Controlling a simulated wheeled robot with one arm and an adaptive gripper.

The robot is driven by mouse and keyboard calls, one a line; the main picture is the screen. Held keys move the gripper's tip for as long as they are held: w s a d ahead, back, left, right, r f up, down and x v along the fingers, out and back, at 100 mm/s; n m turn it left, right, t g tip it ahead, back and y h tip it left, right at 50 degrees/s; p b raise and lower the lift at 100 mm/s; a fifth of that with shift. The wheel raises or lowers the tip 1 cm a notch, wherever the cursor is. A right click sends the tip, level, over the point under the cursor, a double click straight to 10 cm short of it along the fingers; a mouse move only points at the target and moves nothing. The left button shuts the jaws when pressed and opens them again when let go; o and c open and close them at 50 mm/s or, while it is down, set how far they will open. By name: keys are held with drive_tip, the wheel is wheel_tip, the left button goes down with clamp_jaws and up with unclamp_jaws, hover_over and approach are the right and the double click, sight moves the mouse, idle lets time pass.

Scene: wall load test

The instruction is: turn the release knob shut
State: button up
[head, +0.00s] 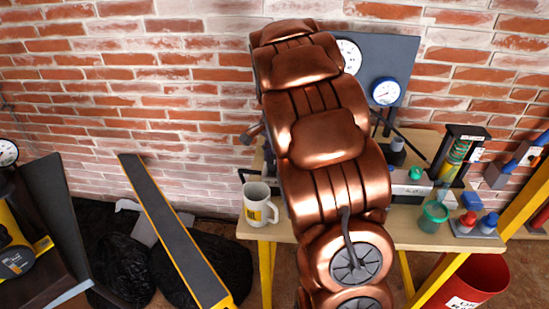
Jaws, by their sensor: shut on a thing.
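My copper-coloured arm rises through the middle of the head view and covers much of the table and the wall panel. My gripper is not visible; the arm hides it. I cannot make out the release knob, which may be behind the arm. A small grey and copper part (251,133) sticks out at the arm's left edge, and I cannot tell what it is. A grey panel (402,52) with a white dial gauge (385,91) shows to the right of the arm. A second gauge (349,57) is partly covered.
On the wooden table (440,238) are a mug (260,206) at left, and a green container (433,215) and small bottles (487,222) at right. A red bin (480,280) stands below. A yellow-edged beam (172,228) leans at left near black bags (125,270).

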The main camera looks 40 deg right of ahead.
drive_tip(key=shift+m, duration=0.3)
idle(0.4)
drive_tip(key=o, duration=1.1)
drive_tip(key=shift+o, duration=0.2)
drive_tip(key=shift+r, duration=0.1)
wheel_tip(320, 180, up, 12)
